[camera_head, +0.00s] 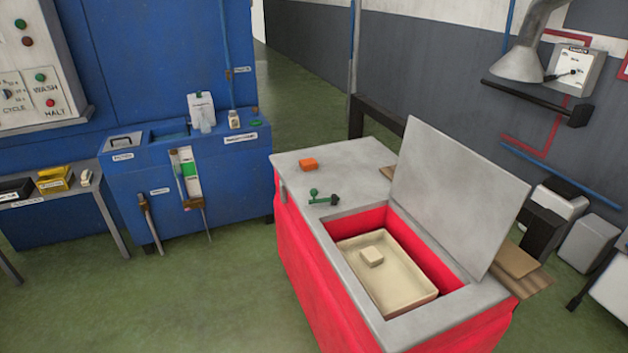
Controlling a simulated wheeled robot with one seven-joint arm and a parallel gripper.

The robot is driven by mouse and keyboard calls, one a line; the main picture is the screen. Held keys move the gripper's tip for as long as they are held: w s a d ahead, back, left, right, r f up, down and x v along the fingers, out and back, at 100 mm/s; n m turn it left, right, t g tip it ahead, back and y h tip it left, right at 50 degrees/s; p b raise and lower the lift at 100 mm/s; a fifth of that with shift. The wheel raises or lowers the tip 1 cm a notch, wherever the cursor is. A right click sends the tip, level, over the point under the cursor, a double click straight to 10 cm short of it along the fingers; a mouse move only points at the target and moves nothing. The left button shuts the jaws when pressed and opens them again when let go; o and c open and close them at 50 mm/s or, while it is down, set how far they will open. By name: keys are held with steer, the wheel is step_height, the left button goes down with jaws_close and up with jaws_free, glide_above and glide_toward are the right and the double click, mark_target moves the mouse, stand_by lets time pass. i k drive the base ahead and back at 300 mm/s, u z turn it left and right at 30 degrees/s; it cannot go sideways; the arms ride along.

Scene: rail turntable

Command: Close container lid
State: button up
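A red container (308,277) with a grey top stands at the centre right. Its grey lid (456,192) is open and stands up, leaning slightly back, along the right side of the opening. Inside the opening is a cream tray (410,299) with a small cream block (372,256) in it. My gripper is not in view.
An orange block (308,164) and a green valve-like piece (324,198) sit on the container's grey top, left of the opening. A blue machine (190,185) stands at the left. Brown boards (515,260) lie behind the lid. Green floor is clear in front of the blue machine.

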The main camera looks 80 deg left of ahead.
mark_target(468, 203)
steer(key=u, duration=0.7)
steer(key=i, duration=3.75)
steer(key=u, duration=3.75)
